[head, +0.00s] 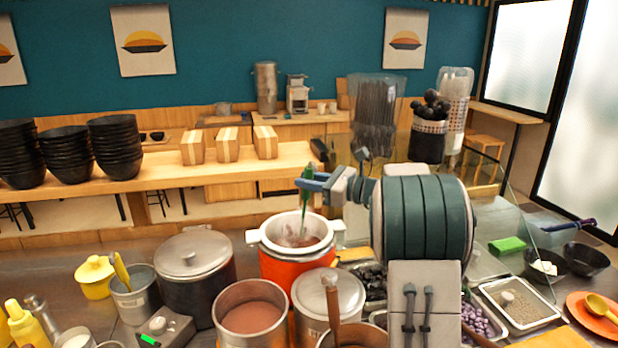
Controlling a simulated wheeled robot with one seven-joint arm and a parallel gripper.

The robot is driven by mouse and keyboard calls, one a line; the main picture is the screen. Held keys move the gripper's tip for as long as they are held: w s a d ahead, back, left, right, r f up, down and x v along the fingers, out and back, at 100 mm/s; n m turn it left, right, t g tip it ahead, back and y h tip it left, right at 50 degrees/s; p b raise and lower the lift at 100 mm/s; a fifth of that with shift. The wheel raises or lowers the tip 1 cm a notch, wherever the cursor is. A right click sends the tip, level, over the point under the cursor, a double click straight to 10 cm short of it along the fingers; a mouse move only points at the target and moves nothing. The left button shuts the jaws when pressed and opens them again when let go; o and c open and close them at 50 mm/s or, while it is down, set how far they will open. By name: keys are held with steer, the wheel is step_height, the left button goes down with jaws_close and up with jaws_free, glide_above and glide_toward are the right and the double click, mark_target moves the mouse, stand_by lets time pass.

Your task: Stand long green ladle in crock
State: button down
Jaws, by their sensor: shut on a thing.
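My gripper (312,183) is shut on the green handle of the long ladle (305,200), above the orange pot. The ladle hangs nearly upright, and its lower end reaches down into the mouth of the orange pot (283,268). That pot has a white rim and brownish contents; the ladle's bowl cannot be made out. Which vessel is the crock is not certain. A grey metal vessel (137,303) at the left front holds a yellow-handled utensil.
A large lidded pot (195,262), an open pot of brown liquid (250,312) and a smaller lidded pot (328,297) crowd the counter. A glass guard (500,215) stands at right. Black bowls (118,150) stack on the back counter.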

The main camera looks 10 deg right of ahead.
step_height(320, 180, down, 9)
steer(key=b, duration=0.5)
steer(key=shift+b, duration=0.4)
steer(key=shift+s+d, duration=0.1)
steer(key=shift+s, duration=0.1)
steer(key=shift+s+d+f+b, duration=0.15)
steer(key=shift+s+d+b, duration=0.15)
steer(key=shift+s, duration=0.4)
steer(key=shift+s+d+f+b, duration=0.15)
steer(key=shift+s+b, duration=0.2)
steer(key=shift+s, duration=0.3)
steer(key=c, duration=1.1)
jaws_free()
